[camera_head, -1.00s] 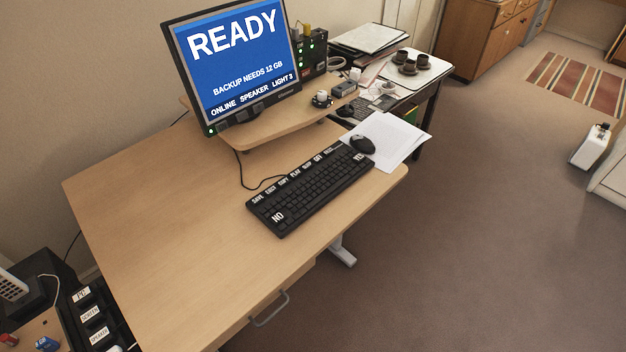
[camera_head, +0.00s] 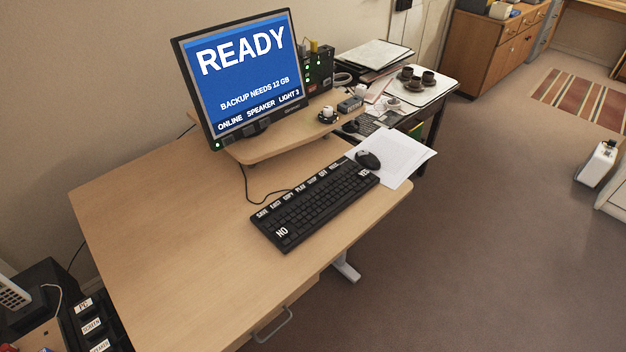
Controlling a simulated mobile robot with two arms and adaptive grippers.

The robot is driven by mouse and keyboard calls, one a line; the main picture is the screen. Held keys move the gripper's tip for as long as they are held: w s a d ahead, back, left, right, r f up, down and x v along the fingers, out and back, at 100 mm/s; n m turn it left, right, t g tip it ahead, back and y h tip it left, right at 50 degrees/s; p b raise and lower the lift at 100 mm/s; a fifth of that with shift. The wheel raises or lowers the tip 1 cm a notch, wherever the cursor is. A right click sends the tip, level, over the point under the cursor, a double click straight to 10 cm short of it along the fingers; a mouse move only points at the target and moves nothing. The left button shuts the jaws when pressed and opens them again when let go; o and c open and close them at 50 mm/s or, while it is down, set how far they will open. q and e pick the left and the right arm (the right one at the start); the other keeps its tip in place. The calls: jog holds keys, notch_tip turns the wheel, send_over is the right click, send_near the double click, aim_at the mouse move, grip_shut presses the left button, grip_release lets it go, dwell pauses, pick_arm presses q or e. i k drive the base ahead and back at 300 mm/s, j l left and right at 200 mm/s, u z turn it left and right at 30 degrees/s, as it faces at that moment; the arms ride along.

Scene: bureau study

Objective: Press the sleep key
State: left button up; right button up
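A black keyboard (camera_head: 318,205) lies on the light wooden desk, turned at a slant. Its back row carries white-labelled keys; I can read SAVE, COPY and PLAY, but the labels further right are too small to read surely. I cannot pick out a sleep key. Larger keys read NO (camera_head: 282,232) at the near left end and YES (camera_head: 363,173) at the far right end. A monitor (camera_head: 243,75) behind it shows READY, BACKUP NEEDS 12 GB, ONLINE, SPEAKER and LIGHT 3 on blue. Neither of my grippers is in view.
The desk (camera_head: 180,230) is clear left of and in front of the keyboard. A mouse (camera_head: 368,160) sits on papers (camera_head: 400,160) at the right edge. A labelled switch strip (camera_head: 92,325) is at lower left. Open floor (camera_head: 480,230) lies to the right.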

aim_at(313, 181)
jog(key=i+l+u, duration=0.15)
jog(key=l, duration=0.2)
jog(key=i+l+u, duration=0.15)
jog(key=l, duration=0.25)
jog(key=i+l+u, duration=0.15)
jog(key=l, duration=0.25)
jog(key=i+l+u, duration=0.2)
jog(key=l, duration=0.25)
jog(key=i+l+u, duration=0.15)
jog(key=l, duration=0.25)
jog(key=l+u, duration=0.15)
jog(key=l, duration=0.3)
